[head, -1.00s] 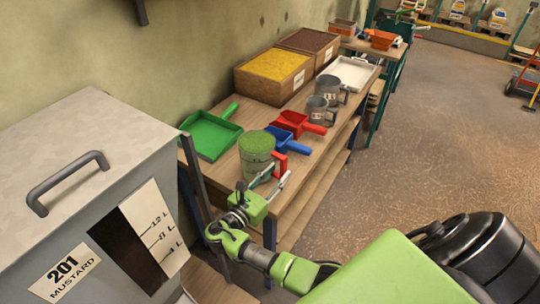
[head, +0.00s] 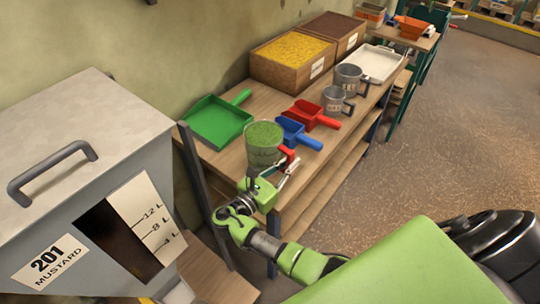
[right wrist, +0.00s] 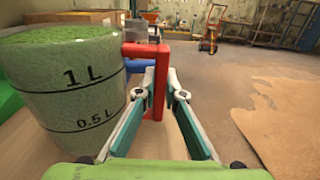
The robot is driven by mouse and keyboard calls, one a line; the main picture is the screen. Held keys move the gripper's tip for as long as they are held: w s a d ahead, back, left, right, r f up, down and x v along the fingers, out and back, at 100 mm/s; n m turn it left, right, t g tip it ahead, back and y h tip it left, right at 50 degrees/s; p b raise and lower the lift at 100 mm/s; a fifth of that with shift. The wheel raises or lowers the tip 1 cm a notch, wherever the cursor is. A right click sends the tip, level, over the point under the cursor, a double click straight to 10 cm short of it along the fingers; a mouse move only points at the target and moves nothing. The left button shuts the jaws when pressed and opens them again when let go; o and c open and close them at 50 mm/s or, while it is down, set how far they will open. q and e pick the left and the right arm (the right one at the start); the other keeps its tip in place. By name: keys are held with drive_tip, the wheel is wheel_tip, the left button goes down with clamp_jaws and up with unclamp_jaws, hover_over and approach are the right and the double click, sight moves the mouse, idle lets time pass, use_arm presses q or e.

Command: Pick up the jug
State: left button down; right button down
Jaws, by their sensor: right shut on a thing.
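The jug (head: 264,142) is a clear cup full of green grains, with a red handle, near the front end of the wooden table. In the right wrist view the jug (right wrist: 65,95) stands upright at the left, with 1 L and 0.5 L marks. My right gripper (head: 277,174) is at the handle. In the wrist view its two fingers (right wrist: 158,97) lie on either side of the red handle, shut on it. I cannot tell whether the jug's base touches the table. My left gripper is out of view.
Beside the jug lie a blue scoop (head: 298,134), a red scoop (head: 312,115) and a green dustpan-like scoop (head: 216,122). Two grey jugs (head: 349,78) and a white tray (head: 380,63) stand farther back. A grey mustard bin (head: 75,150) is at left. Open floor lies right.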

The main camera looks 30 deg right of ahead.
sight(287, 157)
drive_tip(key=shift+w+d+r, duration=0.1)
drive_tip(key=shift+w+r, duration=0.05)
drive_tip(key=shift+r, duration=0.55)
wheel_tip(287, 157, up, 2)
drive_tip(key=shift+r, duration=0.1)
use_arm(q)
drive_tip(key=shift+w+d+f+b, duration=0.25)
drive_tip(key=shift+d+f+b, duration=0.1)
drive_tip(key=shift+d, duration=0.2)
use_arm(e)
drive_tip(key=s+a+r, duration=0.9)
drive_tip(key=a, duration=0.1)
drive_tip(key=shift+s+r, duration=0.3)
drive_tip(key=shift+s, duration=0.1)
